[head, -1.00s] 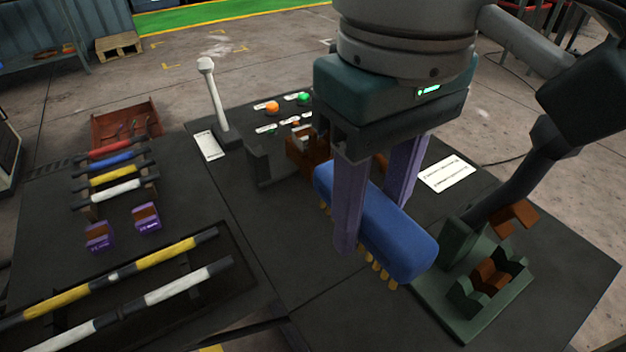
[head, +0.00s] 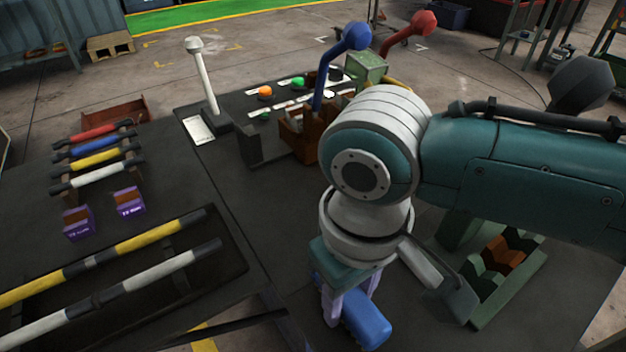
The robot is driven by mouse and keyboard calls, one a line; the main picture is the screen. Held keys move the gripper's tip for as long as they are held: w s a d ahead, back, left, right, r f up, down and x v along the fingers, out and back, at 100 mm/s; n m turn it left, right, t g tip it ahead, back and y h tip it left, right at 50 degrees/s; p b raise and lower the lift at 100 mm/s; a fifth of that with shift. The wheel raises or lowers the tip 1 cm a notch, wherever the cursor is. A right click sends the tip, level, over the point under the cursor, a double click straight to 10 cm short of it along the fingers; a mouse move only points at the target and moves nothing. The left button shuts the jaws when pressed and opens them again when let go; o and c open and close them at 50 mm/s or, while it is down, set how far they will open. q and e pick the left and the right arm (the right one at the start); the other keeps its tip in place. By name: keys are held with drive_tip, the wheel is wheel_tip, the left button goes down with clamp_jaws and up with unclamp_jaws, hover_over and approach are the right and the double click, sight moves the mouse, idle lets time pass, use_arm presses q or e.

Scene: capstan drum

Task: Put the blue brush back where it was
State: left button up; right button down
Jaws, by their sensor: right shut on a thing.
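The blue brush (head: 368,326) is in the head view at the bottom, right of centre. My right gripper (head: 346,306) is shut on it, with its pale purple fingers on either side of the brush body. My own wrist and arm cover part of the brush and the panel behind. The brush's bristles are hidden, and I cannot tell whether it touches the dark bench top. My left gripper is not in view.
A green stand with brown and green notched blocks (head: 505,262) is right of the brush, partly behind my arm. Blue (head: 350,38) and red (head: 425,22) levers stand behind. Striped bars (head: 120,255) lie left. Bare dark bench top (head: 270,215) lies between.

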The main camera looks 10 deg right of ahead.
sight(349, 294)
drive_tip(key=shift+f, duration=0.25)
drive_tip(key=shift+f, duration=0.15)
drive_tip(key=shift+c, duration=2.2)
unclamp_jaws()
wheel_tip(349, 294, up, 12)
drive_tip(key=r+p, duration=0.1)
drive_tip(key=p, duration=0.3)
drive_tip(key=s+a+f+t+y, duration=0.1)
drive_tip(key=s+a+f+y, duration=0.15)
drive_tip(key=s, duration=0.25)
drive_tip(key=s+d+r+m+t+h, duration=0.1)
drive_tip(key=s+d+m+t+h, duration=0.1)
drive_tip(key=s+d, duration=0.5)
drive_tip(key=d, duration=0.4)
drive_tip(key=shift+d+r+t, duration=0.25)
drive_tip(key=shift+d+t, duration=0.05)
drive_tip(key=shift+d, duration=0.1)
